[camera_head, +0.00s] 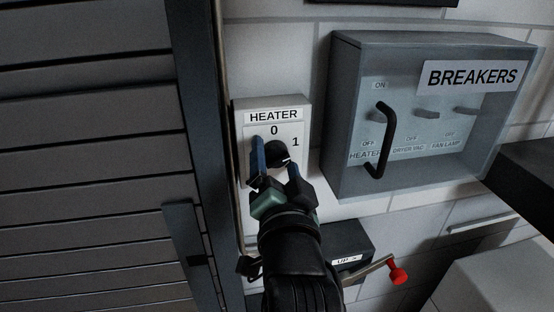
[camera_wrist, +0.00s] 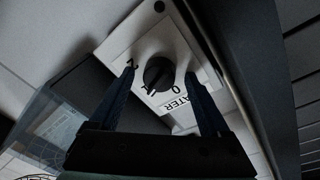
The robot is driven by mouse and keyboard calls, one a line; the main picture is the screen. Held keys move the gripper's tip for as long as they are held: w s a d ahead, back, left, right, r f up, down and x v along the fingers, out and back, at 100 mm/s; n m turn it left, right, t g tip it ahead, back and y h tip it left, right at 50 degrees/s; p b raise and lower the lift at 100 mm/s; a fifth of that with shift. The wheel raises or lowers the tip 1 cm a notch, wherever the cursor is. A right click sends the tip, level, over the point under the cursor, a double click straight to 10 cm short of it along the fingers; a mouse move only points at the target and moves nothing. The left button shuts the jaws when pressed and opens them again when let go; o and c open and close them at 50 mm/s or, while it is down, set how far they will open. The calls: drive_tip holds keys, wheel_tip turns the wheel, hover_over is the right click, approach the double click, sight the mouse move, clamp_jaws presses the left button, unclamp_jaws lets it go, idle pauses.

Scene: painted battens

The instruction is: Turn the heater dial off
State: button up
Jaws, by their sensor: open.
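The heater dial is a round black knob (camera_head: 278,152) on a white panel labelled HEATER (camera_head: 273,116), with 0 above it and 1 at its upper right. It also shows in the wrist view (camera_wrist: 159,74), where its pale mark appears to point near the 1, though this is small and dark. My gripper (camera_head: 275,156) is open, its blue fingers on either side of the knob. In the wrist view my gripper's fingers (camera_wrist: 160,72) reach toward the panel with gaps visible beside the knob. The lower part of the panel is hidden behind my gripper in the head view.
A grey BREAKERS box (camera_head: 430,170) with a black handle (camera_head: 387,140) stands close to the right. Dark slatted shutters (camera_head: 90,150) are close on the left. Below right is a dark box (camera_head: 350,240) with a red-knobbed crank (camera_head: 398,273).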

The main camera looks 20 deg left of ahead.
clamp_jaws()
drive_tip(key=shift+f, duration=0.1)
drive_tip(key=shift+n+b, duration=0.3)
drive_tip(key=shift+b, duration=0.1)
drive_tip(key=n+b, duration=0.2)
drive_tip(key=n, duration=0.1)
drive_tip(key=shift+f+b, duration=0.2)
drive_tip(key=shift+b, duration=0.15)
drive_tip(key=n+b, duration=0.2)
drive_tip(key=shift+d+n+y, duration=0.1)
drive_tip(key=shift+n+y, duration=0.2)
drive_tip(key=shift+n, duration=0.1)
drive_tip(key=n+b, duration=0.5)
drive_tip(key=shift+f+n+t, duration=0.1)
drive_tip(key=shift+n+t, duration=0.2)
drive_tip(key=shift+n+y+b, duration=0.6)
drive_tip(key=shift+n+b, duration=0.4)
drive_tip(key=shift+n, duration=0.3)
drive_tip(key=shift+r, duration=0.2)
